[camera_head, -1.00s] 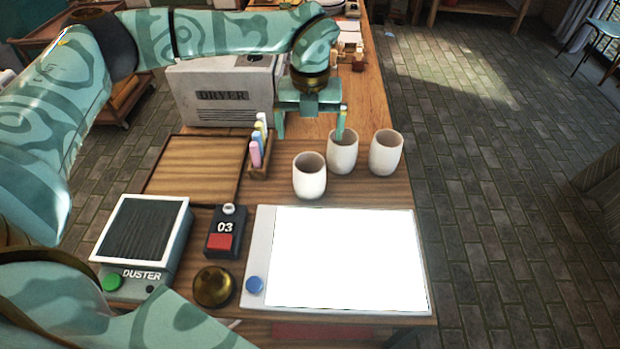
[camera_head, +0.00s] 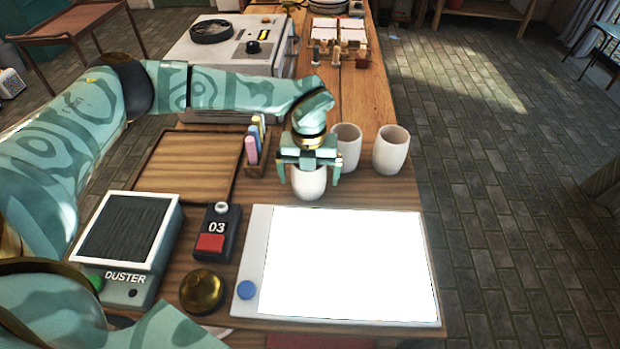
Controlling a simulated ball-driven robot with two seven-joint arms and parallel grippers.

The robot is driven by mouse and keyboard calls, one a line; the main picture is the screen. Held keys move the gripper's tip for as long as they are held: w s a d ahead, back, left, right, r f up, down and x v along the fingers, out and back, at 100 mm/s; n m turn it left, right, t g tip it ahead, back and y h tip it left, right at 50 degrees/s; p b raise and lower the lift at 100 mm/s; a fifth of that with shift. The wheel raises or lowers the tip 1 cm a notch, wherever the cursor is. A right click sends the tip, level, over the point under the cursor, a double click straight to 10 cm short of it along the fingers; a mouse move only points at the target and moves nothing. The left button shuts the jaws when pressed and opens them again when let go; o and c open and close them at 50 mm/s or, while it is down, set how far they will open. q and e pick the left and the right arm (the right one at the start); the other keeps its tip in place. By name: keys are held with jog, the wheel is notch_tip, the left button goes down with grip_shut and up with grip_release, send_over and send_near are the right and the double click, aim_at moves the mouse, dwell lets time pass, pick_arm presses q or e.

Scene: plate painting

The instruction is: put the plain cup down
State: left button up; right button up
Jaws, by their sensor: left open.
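Three plain white cups stand close together on the wooden table. The nearest cup (camera_head: 308,187) is under my left gripper (camera_head: 309,177), which is open with one finger on each side of it. The gripper hides the cup's rim, and I cannot tell whether the fingers touch it. A second cup (camera_head: 349,150) stands just behind and to the right, partly hidden by the gripper. A third cup (camera_head: 391,151) stands further right near the table's edge. My right gripper is not in view.
A bright white panel (camera_head: 345,265) lies in front of the cups. A pen holder (camera_head: 256,160) and a wooden tray (camera_head: 185,165) are to the left. The duster (camera_head: 130,240), a counter box (camera_head: 217,232) and a brass dome (camera_head: 203,291) stand at front left.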

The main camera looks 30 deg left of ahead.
pick_arm(q)
jog(key=shift+r, duration=0.15)
jog(key=c, duration=1.4)
jog(key=shift+o, duration=0.2)
